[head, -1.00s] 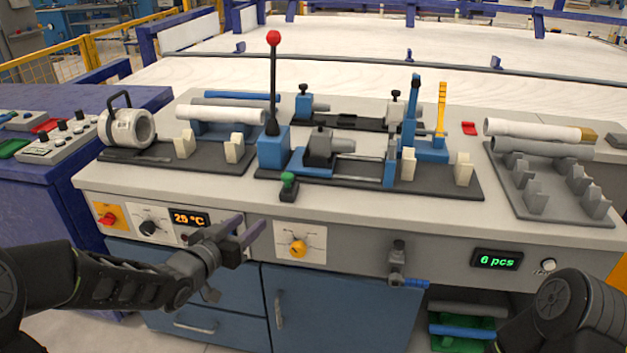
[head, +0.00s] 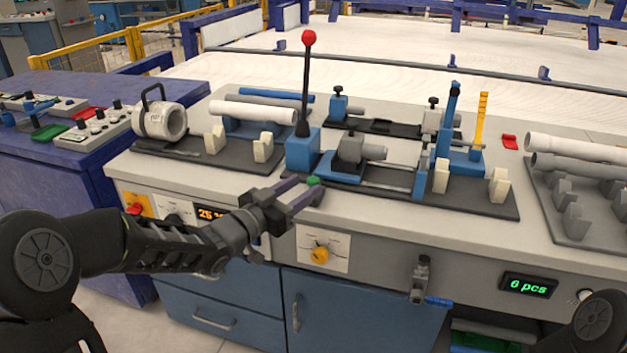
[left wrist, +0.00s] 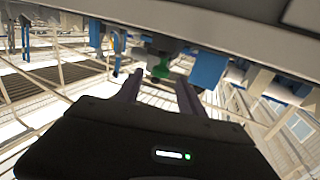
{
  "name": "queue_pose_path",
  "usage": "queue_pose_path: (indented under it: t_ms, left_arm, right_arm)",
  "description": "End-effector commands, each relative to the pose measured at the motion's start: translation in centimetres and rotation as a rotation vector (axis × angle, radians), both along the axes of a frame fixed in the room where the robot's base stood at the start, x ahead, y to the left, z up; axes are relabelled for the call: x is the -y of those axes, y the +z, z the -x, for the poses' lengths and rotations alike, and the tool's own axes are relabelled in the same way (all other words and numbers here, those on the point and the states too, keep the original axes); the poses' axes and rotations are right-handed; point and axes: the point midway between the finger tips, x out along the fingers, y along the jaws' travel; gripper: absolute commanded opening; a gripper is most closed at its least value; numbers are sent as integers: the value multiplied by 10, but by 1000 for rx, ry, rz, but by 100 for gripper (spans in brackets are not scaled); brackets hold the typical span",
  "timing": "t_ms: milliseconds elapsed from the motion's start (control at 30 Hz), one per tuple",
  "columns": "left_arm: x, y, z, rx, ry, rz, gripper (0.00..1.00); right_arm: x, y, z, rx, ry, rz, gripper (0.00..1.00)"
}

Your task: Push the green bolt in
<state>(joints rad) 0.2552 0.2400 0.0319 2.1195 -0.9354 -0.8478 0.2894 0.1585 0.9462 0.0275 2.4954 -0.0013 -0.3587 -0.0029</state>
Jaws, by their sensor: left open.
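The green bolt (head: 313,181) shows as a small green knob at the front edge of the black fixture base, near the foot of the red-topped lever. My left gripper (head: 304,190) is open at the bench's front edge, its fingertips close to the bolt and partly covering its dark mount. In the left wrist view the green bolt (left wrist: 159,69) lies ahead of the two purple-grey fingers, roughly between the tips of the left gripper (left wrist: 158,80). I cannot tell whether they touch. My right gripper is out of view.
The lever (head: 306,80) stands upright just behind the bolt. A blue-and-grey clamp (head: 352,160) sits to its right. White pipes (head: 266,112) rest at the back left. Below the bench edge are an orange knob (head: 320,254) and a temperature display (head: 210,214).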

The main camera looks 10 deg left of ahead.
Motion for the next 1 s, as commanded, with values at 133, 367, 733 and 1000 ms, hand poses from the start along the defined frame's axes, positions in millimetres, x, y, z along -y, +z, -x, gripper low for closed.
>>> queue_pose_path:
  t_ms: [133,367,733,1000]
  left_arm:
    - [11,-1,-22,0,-1,0,46]
    - [20,0,-40,0,0,-1,46]
    - [20,0,-40,-1,1,0,37]
    - [20,0,-40,-1,1,0,15]
  right_arm:
    - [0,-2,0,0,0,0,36]
    - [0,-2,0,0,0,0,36]
    - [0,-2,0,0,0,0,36]
    - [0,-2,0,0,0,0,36]
